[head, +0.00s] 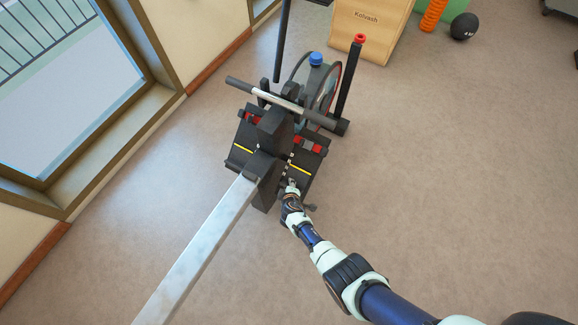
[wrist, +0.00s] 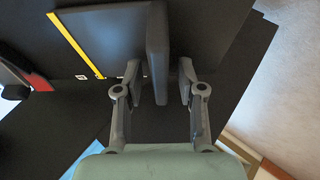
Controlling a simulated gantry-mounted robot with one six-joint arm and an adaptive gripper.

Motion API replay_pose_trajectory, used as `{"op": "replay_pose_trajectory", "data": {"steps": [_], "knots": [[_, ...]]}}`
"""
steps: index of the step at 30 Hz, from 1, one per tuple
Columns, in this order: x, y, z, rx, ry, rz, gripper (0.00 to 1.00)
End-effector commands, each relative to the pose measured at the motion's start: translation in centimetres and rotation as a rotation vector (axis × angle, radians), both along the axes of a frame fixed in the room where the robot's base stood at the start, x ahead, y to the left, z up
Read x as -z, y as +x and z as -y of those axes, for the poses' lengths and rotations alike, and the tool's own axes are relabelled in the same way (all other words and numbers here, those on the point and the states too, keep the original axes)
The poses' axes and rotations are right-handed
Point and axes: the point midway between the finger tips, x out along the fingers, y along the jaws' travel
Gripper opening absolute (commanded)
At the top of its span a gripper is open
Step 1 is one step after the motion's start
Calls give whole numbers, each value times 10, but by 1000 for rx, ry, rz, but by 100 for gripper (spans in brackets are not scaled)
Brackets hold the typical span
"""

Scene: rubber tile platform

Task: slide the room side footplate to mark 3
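The room side footplate (head: 308,160) is the black plate right of the rail on the rowing machine, with a yellow stripe and a red strap. Small white marks (head: 290,160) run beside it, too small to read. In the wrist view the footplate (wrist: 110,35) fills the upper part, with its yellow stripe at left and one small white label (wrist: 81,77). My gripper (wrist: 159,75) is open, with one finger on each side of a dark grey upright tab (wrist: 157,45). Gaps show between tab and fingers. In the head view my gripper (head: 292,184) is at the footplate's lower end.
The long silver rail (head: 200,250) runs toward the lower left. The other footplate (head: 243,147) is left of it. The handle (head: 280,102) lies across the machine above. A wooden box (head: 368,25) and black ball (head: 463,27) stand behind. The floor at right is clear.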

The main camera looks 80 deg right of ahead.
Motion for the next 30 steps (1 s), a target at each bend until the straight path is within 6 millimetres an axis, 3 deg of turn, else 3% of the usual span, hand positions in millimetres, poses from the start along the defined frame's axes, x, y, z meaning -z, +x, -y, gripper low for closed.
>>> {"op": "replay_pose_trajectory", "data": {"steps": [8,14,30], "knots": [[0,-1,-1,1,0,-1,40],[-12,-4,-13,2,-3,1,40],[-80,-23,-78,-1,2,-1,40]]}}
